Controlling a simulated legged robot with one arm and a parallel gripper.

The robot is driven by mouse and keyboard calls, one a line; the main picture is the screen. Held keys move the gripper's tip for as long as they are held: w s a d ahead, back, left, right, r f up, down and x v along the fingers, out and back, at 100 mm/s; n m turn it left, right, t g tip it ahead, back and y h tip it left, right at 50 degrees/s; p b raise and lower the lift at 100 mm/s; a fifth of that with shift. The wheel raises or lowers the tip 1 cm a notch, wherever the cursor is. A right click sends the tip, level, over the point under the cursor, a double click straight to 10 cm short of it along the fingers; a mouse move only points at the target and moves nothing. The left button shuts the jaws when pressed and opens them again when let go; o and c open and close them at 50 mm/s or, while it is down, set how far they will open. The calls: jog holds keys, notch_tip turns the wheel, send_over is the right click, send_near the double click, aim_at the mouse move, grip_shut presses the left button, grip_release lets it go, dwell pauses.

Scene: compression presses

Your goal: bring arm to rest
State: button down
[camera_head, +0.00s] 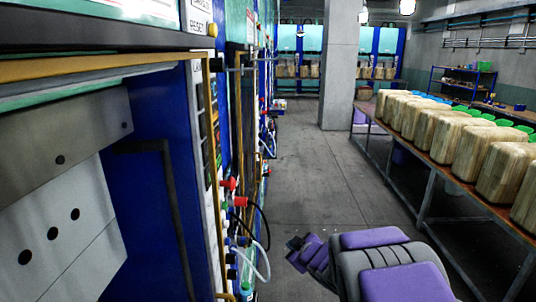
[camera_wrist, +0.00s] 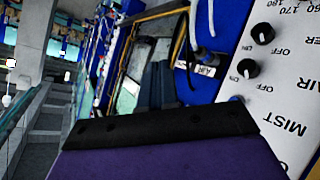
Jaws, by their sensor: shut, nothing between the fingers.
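My arm, purple and dark grey, reaches in from the bottom right of the head view, and my gripper (camera_head: 296,244) is at its far end, small and low over the aisle floor. In the wrist view my gripper (camera_wrist: 160,125) fills the bottom as a purple body with a black front edge. It is shut with nothing in it. It is apart from the press fronts on the left in the head view. A white control panel (camera_wrist: 280,90) with black knobs and the words AIR and MIST shows at the right of the wrist view.
A blue press (camera_head: 150,200) with red knobs and hoses lines the left. A long table (camera_head: 430,165) with several tan blocks (camera_head: 455,140) and green bowls runs along the right. A grey pillar (camera_head: 340,65) stands further back. The grey aisle floor (camera_head: 315,160) between is clear.

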jog(key=s+d+f+m+g+h+b, duration=0.2)
jog(key=s+d+m+h+b, duration=0.15)
jog(key=s+d, duration=0.4)
jog(key=s+d+f+m+g+h+b, duration=0.2)
jog(key=s+d+m+h, duration=0.15)
jog(key=s+d, duration=0.4)
jog(key=s+a+f+m+g+y+b, duration=0.1)
jog(key=s+a+f+g+b, duration=0.1)
jog(key=s, duration=0.9)
jog(key=s+a+f+m+g+b, duration=0.1)
jog(key=s+a+f+g, duration=0.1)
jog(key=s, duration=0.9)
jog(key=s+a+f+m+g+y+b, duration=0.1)
jog(key=s+g, duration=0.4)
jog(key=s, duration=0.6)
jog(key=a+f+b, duration=0.1)
jog(key=a+f, duration=0.1)
jog(key=shift+s+a+m+y+b, duration=0.3)
jog(key=shift+a+m+b, duration=0.05)
jog(key=shift+m, duration=0.05)
